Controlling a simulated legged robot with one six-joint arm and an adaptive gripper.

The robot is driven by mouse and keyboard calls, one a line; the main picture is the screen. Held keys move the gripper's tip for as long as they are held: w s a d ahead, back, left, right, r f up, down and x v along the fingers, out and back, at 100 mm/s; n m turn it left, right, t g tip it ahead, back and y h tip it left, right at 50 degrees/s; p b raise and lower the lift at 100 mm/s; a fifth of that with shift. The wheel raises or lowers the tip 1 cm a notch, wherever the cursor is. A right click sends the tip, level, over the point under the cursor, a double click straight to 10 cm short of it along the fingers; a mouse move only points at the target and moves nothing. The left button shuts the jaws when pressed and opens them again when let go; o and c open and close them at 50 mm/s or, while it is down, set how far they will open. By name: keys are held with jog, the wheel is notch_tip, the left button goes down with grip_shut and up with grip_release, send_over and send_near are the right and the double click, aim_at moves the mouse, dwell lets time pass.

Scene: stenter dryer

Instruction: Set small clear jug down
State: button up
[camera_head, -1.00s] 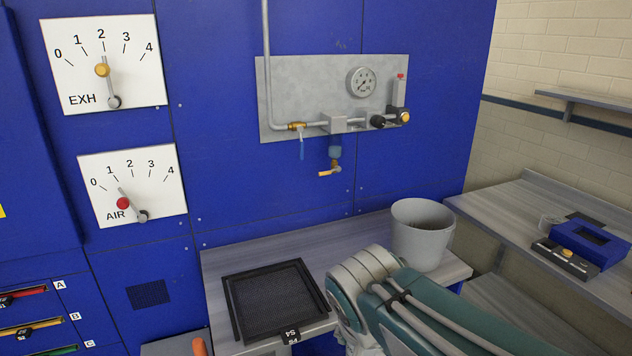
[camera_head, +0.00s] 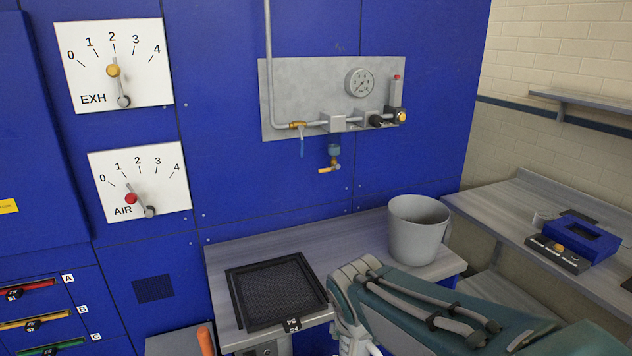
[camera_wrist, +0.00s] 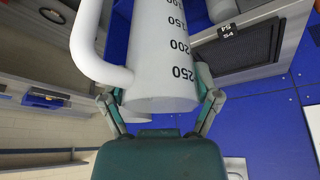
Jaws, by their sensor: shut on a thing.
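The small clear jug (camera_wrist: 160,60) fills the upper middle of the wrist view. It looks whitish and translucent, with black graduation marks up to 250 and a loop handle (camera_wrist: 88,45) on the left. My gripper (camera_wrist: 160,108) is shut on it, one finger on each side of its body near the 250 mark. The jug's other end is cut off by the top edge of the picture. I cannot tell whether the jug touches any surface.
A grey bench (camera_head: 355,240) carries a black mesh tray (camera_head: 276,290) labelled S4 and a grey bucket (camera_head: 418,230). Bare bench top lies between them. A side table (camera_head: 490,215) at right holds a blue device (camera_head: 580,240). The blue machine wall stands behind.

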jog(key=w+d+f, duration=0.3)
jog(key=w+f, duration=0.1)
jog(key=f, duration=0.4)
jog(key=w+d+f+n, duration=0.1)
jog(key=w+d+f, duration=0.1)
jog(key=w+f, duration=0.2)
jog(key=w+d+f+n, duration=0.1)
jog(key=w+d+f, duration=0.2)
jog(key=f, duration=0.8)
jog(key=shift+w+d+f+y, duration=0.3)
jog(key=shift+w+f+y, duration=0.1)
jog(key=shift+w, duration=0.4)
jog(key=shift+a, duration=0.15)
